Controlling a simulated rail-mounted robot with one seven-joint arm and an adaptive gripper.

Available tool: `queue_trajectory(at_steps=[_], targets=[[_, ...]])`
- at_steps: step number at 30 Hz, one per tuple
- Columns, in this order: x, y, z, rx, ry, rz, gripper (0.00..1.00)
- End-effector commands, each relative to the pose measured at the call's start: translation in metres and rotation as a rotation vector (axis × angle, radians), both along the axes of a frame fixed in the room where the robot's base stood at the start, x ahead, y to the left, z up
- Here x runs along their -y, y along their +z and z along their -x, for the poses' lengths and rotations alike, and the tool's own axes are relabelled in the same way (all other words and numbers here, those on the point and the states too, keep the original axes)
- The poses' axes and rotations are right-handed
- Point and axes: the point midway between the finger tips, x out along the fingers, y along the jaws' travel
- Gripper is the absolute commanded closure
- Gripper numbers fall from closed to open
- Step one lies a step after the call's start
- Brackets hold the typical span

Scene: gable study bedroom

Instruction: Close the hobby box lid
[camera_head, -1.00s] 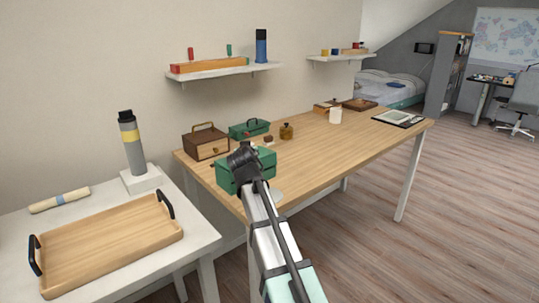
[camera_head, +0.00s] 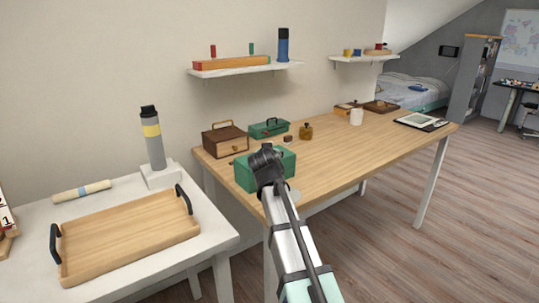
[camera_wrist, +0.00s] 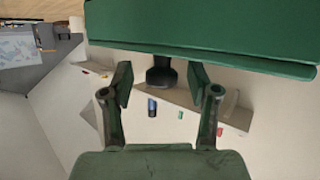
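A large green box (camera_head: 247,174) stands at the near left end of the wooden desk. Its top looks flat and down in the head view, but my gripper hides part of it. My gripper (camera_head: 266,160) is at the box's near side, close to its top. In the wrist view a broad green panel with a straight rim (camera_wrist: 210,35) fills the top, apparently the box. My gripper's two fingers (camera_wrist: 160,85) are spread apart with nothing held between them. Whether they touch the box cannot be told.
A white side table with a wooden tray (camera_head: 128,237) is at left. A shelf (camera_head: 245,68) hangs above. The desk's middle (camera_head: 350,155) is clear.

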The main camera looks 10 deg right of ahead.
Motion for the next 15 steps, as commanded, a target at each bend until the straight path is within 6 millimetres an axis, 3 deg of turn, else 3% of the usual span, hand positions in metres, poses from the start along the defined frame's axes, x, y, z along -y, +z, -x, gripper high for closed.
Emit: queue_trajectory(at_steps=[8,15], targets=[[-0.002,0.004,0.005,0.004,0.002,0.000,0.40],[-0.013,0.015,0.039,0.005,0.002,0.000,0.40]])
